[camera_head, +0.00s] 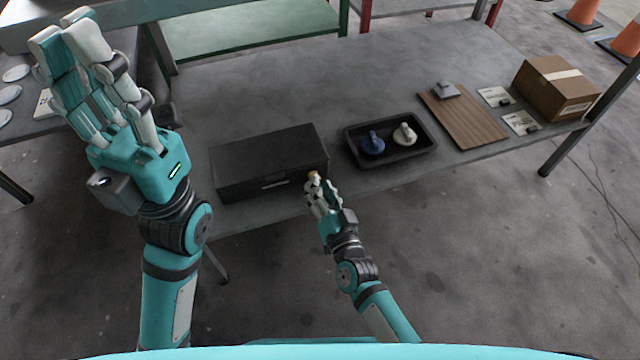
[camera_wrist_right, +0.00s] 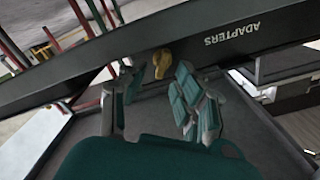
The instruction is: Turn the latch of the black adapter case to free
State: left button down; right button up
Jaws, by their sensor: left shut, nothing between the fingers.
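The black adapter case (camera_head: 265,155) sits closed at the front edge of the grey table. Its front, lettered ADAPTERS, fills a band of the right wrist view (camera_wrist_right: 205,50). The brass-coloured latch (camera_wrist_right: 163,62) is on that front; a bit of it shows in the head view (camera_head: 313,175). My right gripper (camera_head: 320,188) is at the case's front right corner. In the wrist view its fingers (camera_wrist_right: 153,76) are apart, with the latch between the tips; contact cannot be told. My left gripper (camera_head: 72,40) is shut and empty, raised left of the case.
Right of the case, a black tray (camera_head: 428,152) holds a blue (camera_head: 371,143) and a pale (camera_head: 404,134) knobbed piece. Further right are a wooden board (camera_head: 470,120), small cards (camera_head: 520,122) and a cardboard box (camera_head: 553,88). The table behind the case is clear.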

jog(key=v, duration=1)
jog(key=shift+s+d, duration=0.15)
jog(key=shift+s, duration=0.25)
